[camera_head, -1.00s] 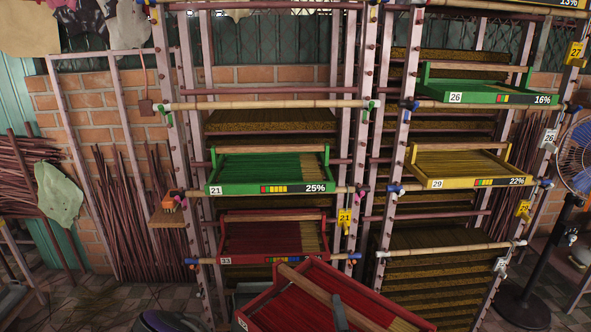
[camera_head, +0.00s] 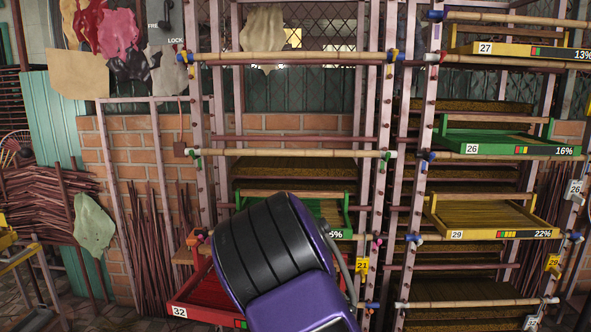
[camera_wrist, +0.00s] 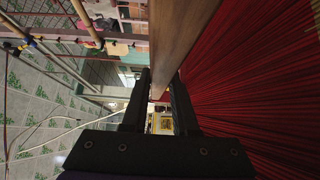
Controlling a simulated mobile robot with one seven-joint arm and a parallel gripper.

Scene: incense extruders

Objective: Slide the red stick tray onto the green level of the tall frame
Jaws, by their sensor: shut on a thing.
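The red stick tray (camera_head: 200,313), labelled 32, shows its left end low in front of the tall frame (camera_head: 201,110); my purple and black arm covers the rest. My gripper (camera_wrist: 158,98) is shut on the tray's wooden bar (camera_wrist: 172,40). Red sticks (camera_wrist: 262,95) fill the right of the wrist view. In the head view my gripper is hidden behind my arm. The green level is the bamboo rail (camera_head: 290,153) with green clamps at both ends, above and behind the tray. No tray stands on that rail; the space above it looks open.
A green tray (camera_head: 338,234) sits in the frame below the green-clamped rail, partly covered by my arm. A higher rail (camera_head: 290,58) has blue and yellow clamps. The right rack holds tray 26 (camera_head: 500,149), tray 29 (camera_head: 500,235) and tray 27 (camera_head: 520,49). Stick bundles lean at left.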

